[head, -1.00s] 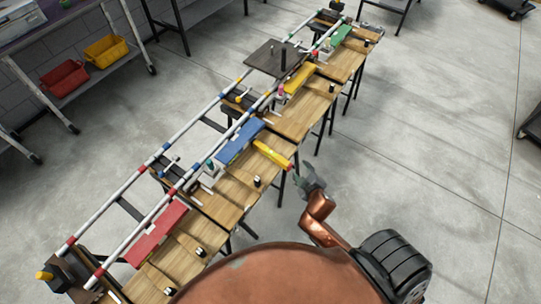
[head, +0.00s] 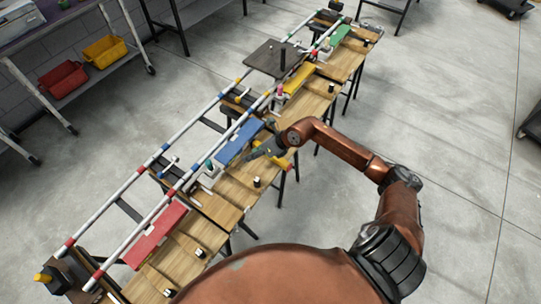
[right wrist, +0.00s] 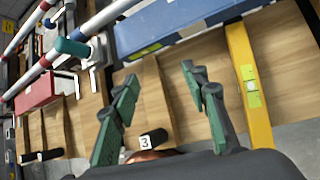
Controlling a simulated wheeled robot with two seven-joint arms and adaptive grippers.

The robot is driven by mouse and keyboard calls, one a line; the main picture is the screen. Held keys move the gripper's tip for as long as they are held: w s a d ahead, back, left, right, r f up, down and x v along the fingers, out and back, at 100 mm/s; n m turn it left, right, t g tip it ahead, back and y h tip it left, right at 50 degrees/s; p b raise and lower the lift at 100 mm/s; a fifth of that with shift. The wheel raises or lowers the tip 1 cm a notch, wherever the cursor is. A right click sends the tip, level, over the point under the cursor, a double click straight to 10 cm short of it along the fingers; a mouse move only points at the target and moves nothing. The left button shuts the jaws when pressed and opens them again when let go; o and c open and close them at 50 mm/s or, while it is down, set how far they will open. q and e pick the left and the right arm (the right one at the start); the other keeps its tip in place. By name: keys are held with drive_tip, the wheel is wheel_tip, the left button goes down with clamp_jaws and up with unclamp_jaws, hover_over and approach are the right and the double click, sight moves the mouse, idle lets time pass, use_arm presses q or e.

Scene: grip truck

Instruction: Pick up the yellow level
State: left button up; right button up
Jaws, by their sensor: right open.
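The yellow level (right wrist: 241,58) lies on the wooden bench top to the right of my fingers in the right wrist view, with its green vial windows showing. In the head view the level (head: 283,164) is partly hidden behind my right arm and gripper. My right gripper (head: 251,155) is over the bench beside the blue block. In the right wrist view its green-padded fingers (right wrist: 159,74) are spread apart with nothing between them. The level is outside the fingers. My left gripper is not in view.
A long blue block (head: 240,142) lies beyond the gripper, with white and coloured rails (head: 205,158) behind it. A red block (head: 155,234) lies nearer. A small black piece marked 3 (right wrist: 150,141) sits near the fingers. Open floor lies right of the bench.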

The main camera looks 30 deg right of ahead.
drive_tip(key=d+h, duration=0.1)
drive_tip(key=d, duration=0.2)
drive_tip(key=d+f+g+h, duration=0.1)
drive_tip(key=d, duration=0.3)
drive_tip(key=d+f+h, duration=0.1)
drive_tip(key=d+h, duration=0.1)
drive_tip(key=d, duration=0.1)
drive_tip(key=shift+s+d+f+n+g, duration=0.1)
drive_tip(key=shift+d+n+g, duration=0.2)
drive_tip(key=shift+d+g, duration=0.1)
drive_tip(key=shift+d+f, duration=0.2)
drive_tip(key=shift+f, duration=0.1)
drive_tip(key=x, duration=0.2)
drive_tip(key=b+x, duration=0.1)
drive_tip(key=x, duration=0.3)
drive_tip(key=shift+s+a+f, duration=0.25)
drive_tip(key=shift+s+a, duration=0.05)
drive_tip(key=shift+a, duration=0.1)
drive_tip(key=shift+w+f, duration=0.2)
drive_tip(key=shift+f, duration=0.2)
drive_tip(key=shift+r, duration=0.1)
drive_tip(key=shift+c, duration=0.6)
clamp_jaws()
